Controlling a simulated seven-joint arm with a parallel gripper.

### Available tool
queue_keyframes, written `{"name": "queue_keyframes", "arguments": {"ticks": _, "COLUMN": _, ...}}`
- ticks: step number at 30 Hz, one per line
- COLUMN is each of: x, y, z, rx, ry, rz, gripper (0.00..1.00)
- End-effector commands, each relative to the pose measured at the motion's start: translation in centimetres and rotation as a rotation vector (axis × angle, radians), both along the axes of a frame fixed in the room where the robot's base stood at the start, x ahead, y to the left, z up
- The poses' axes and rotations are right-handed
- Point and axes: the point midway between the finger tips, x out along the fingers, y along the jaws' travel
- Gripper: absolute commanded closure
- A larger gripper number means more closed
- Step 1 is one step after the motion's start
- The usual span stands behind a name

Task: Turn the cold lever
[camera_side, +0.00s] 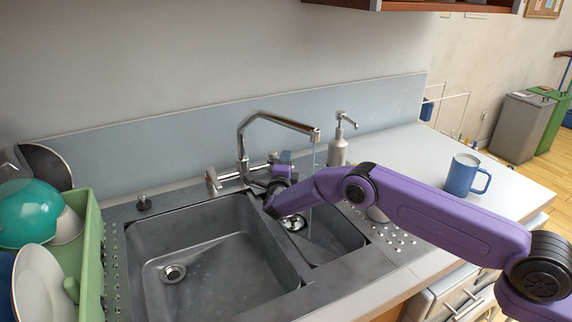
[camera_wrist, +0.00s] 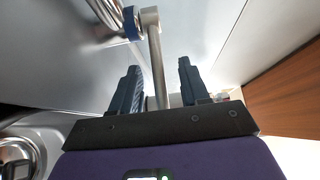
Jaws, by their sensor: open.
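The cold lever (camera_wrist: 156,62) is a slim metal rod beside a blue ring (camera_wrist: 131,22) on the chrome faucet body in the wrist view. My gripper (camera_wrist: 158,68) is open, with one dark finger on each side of the rod. The rod runs between the fingers; I cannot tell if either finger touches it. In the side view my gripper (camera_side: 282,172) is at the right end of the faucet (camera_side: 243,172), and it mostly hides the lever there. A thin stream of water (camera_side: 312,165) falls from the spout. The other lever (camera_side: 212,179) is at the left end.
A double sink (camera_side: 215,250) lies below the faucet. A soap dispenser (camera_side: 338,150) stands behind my arm, close to the spout. A blue mug (camera_side: 463,176) is on the right counter. A green dish rack (camera_side: 88,250) with bowls and plates is at left.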

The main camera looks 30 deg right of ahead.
Motion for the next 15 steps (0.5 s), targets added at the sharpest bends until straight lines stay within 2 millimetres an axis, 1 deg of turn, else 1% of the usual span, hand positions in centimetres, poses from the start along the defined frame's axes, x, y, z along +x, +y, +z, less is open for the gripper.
{"name": "queue_keyframes", "arguments": {"ticks": 7, "x": -0.2, "y": 0.2, "z": 0.0, "rx": -0.001, "ry": 0.001, "rz": 0.000, "gripper": 0.55}}
{"name": "queue_keyframes", "arguments": {"ticks": 15, "x": -2.0, "y": 1.4, "z": 0.0, "rx": -0.001, "ry": 0.001, "rz": 0.000, "gripper": 0.55}}
